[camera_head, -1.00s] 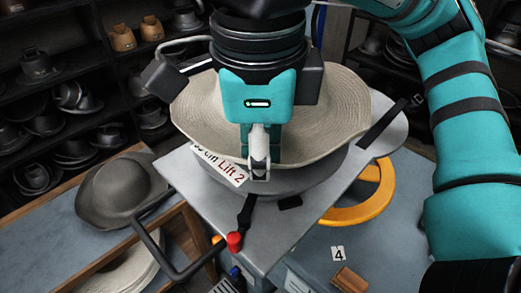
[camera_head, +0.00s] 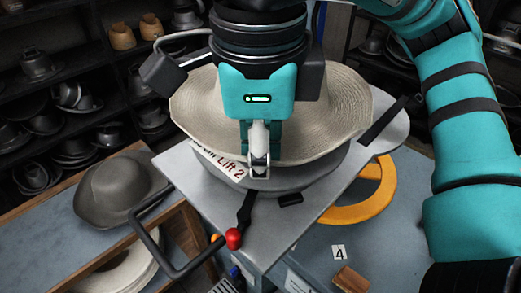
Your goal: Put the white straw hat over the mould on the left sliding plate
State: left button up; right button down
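The white straw hat (camera_head: 330,105) has a wide wavy brim and sits low over the grey sliding plate (camera_head: 215,218). The mould is hidden under it, so I cannot see how well the hat fits around it. A rounded grey base (camera_head: 320,175) shows under the brim's front edge. My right gripper (camera_head: 259,168) points down in front of the hat's middle, with its fingertips at the front brim. It hides much of the crown. The fingers are seen nearly edge-on, so I cannot tell if they pinch the brim. My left gripper is out of view.
A black handle with a red knob (camera_head: 233,239) sticks out at the plate's front left. A grey felt hat (camera_head: 118,190) lies on a bench at left. A yellow ring (camera_head: 365,205) is beside the plate. Shelves of hat moulds (camera_head: 70,95) stand behind.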

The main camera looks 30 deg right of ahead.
jog(key=shift+f+b, duration=0.25)
jog(key=shift+b, duration=0.15)
dwell(0.4)
jog(key=c, duration=1.3)
grip_release()
jog(key=r, duration=0.4)
jog(key=s+r, duration=0.1)
jog(key=r, duration=0.3)
jog(key=a+r, duration=0.1)
jog(key=r, duration=0.3)
jog(key=shift+s, duration=0.2)
